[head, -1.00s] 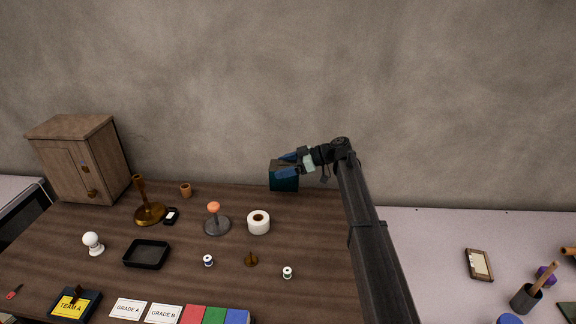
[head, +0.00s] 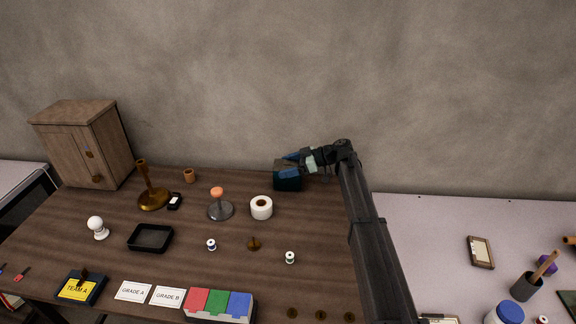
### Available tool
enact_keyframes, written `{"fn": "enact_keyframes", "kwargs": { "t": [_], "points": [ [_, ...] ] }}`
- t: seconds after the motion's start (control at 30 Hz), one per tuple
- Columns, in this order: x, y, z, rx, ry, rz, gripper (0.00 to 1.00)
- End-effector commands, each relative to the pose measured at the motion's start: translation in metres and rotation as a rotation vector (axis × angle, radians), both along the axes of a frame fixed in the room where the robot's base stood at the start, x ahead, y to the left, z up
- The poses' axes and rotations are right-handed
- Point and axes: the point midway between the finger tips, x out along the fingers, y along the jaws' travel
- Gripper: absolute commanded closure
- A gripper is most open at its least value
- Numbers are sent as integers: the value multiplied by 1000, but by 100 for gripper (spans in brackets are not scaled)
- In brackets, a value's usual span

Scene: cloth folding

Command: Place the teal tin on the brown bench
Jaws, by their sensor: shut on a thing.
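The teal tin (head: 287,184) is a dark teal box at the back right of the brown bench (head: 200,258) in the head view. My gripper (head: 290,165) reaches in from the right and is shut on the upper part of the tin, its blue fingers across the tin's top. The tin looks upright. It shows against the back part of the bench top. I cannot tell whether its base touches the bench. The gripper partly hides the tin's top.
A white tape roll (head: 261,207) and a grey stand with an orange knob (head: 219,205) are left and in front of the tin. A wooden cabinet (head: 84,143) is at the back left. A pale table (head: 425,245) lies to the right.

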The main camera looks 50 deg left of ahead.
Motion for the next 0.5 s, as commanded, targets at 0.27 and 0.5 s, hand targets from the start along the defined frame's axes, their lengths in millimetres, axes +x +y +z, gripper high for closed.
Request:
{"fn": "enact_keyframes", "kwargs": {
  "t": [0.27, 0.5],
  "points": [
    [0, 0, 0, 1, 1, 0, 68],
    [0, 0, -4, 1, 1, 0, 68]
  ]
}}
